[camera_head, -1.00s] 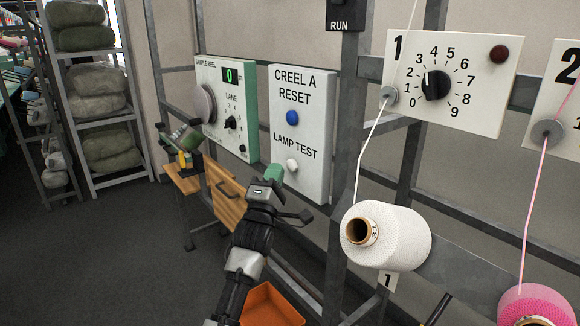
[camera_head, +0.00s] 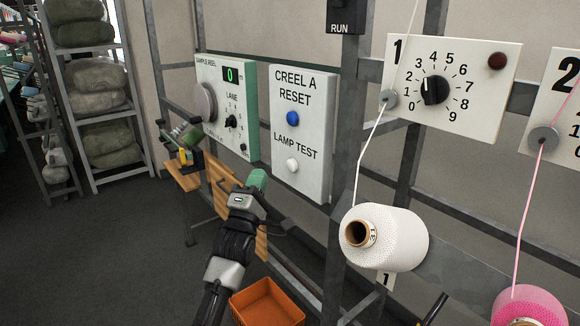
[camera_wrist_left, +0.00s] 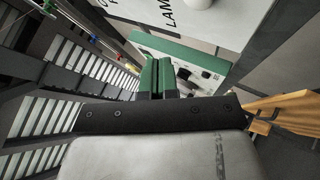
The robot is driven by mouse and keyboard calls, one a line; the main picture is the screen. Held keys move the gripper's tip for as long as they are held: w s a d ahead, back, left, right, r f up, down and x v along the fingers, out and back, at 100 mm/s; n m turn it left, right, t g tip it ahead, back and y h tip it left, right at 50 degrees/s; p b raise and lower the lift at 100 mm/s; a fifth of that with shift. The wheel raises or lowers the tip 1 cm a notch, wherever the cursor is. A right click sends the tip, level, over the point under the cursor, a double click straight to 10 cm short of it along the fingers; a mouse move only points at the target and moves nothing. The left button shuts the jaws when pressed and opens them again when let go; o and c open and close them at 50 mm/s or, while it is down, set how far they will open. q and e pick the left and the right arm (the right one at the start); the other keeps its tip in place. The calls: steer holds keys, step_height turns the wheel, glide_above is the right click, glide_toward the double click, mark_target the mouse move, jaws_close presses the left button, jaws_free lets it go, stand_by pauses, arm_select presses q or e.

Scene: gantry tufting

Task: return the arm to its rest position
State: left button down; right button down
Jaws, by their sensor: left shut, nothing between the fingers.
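My left arm comes up from the bottom of the head view. Its left gripper (camera_head: 257,180) has green fingertips and is below and left of the white panel (camera_head: 300,135), apart from it. That panel reads CREEL A RESET and LAMP TEST and carries a blue button (camera_head: 293,118) and a white button (camera_head: 292,165). In the left wrist view the green fingers (camera_wrist_left: 158,77) are together with nothing between them. The right gripper is not seen.
A sample reel panel (camera_head: 227,110) hangs left of the white panel. A wooden bench (camera_head: 221,190) stands behind the gripper, and an orange bin (camera_head: 268,303) is beside the arm. A white yarn cone (camera_head: 395,238) and a pink cone (camera_head: 530,306) are at right. Open floor lies left.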

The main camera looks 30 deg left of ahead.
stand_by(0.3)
